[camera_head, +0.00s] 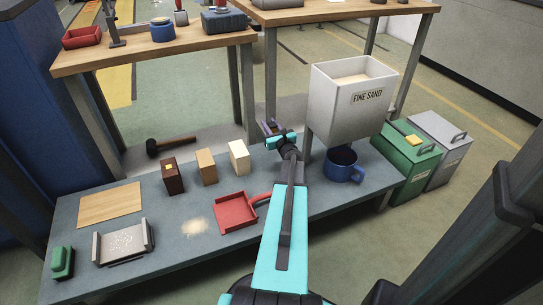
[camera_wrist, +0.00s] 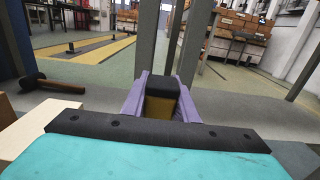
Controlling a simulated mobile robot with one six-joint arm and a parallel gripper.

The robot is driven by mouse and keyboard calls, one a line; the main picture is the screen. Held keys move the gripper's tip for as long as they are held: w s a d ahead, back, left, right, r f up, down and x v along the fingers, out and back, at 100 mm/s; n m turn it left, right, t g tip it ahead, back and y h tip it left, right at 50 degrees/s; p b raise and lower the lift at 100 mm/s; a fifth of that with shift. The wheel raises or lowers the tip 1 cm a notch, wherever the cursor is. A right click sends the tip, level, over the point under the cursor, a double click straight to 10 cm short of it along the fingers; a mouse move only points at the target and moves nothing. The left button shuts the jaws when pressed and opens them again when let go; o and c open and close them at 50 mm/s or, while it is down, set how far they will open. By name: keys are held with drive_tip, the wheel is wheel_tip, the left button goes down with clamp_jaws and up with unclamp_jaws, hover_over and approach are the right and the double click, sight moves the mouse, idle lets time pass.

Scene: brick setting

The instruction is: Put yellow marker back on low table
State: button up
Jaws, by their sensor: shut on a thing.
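My gripper (camera_head: 271,127) is above the back part of the grey-blue low table (camera_head: 335,205), left of the white sand bin. In the wrist view my gripper (camera_wrist: 161,88) has its purple fingers closed on both sides of a stubby thing with a dark top and a dull yellow body, which I take for the yellow marker (camera_wrist: 160,108). Its lower part is hidden behind the wrist's dark edge. In the head view the marker is too small to make out clearly. I cannot tell how high it is held.
The sand bin (camera_head: 345,115) stands close right of my gripper. Higher wooden tables (camera_head: 160,52) stand behind.

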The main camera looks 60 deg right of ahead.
drive_tip(key=shift+f+b, duration=0.75)
drive_tip(key=shift+f, duration=1.65)
drive_tip(key=shift+f, duration=0.1)
drive_tip(key=shift+f+b, duration=0.85)
drive_tip(key=shift+f, duration=1.55)
drive_tip(key=shift+f, duration=0.15)
drive_tip(key=o, duration=0.9)
drive_tip(key=shift+c, duration=0.2)
drive_tip(key=shift+r, duration=0.2)
drive_tip(key=shift+s+a, duration=0.15)
drive_tip(key=p+v, duration=0.3)
drive_tip(key=v, duration=0.8)
drive_tip(key=shift+s+a, duration=0.2)
drive_tip(key=shift+s, duration=0.05)
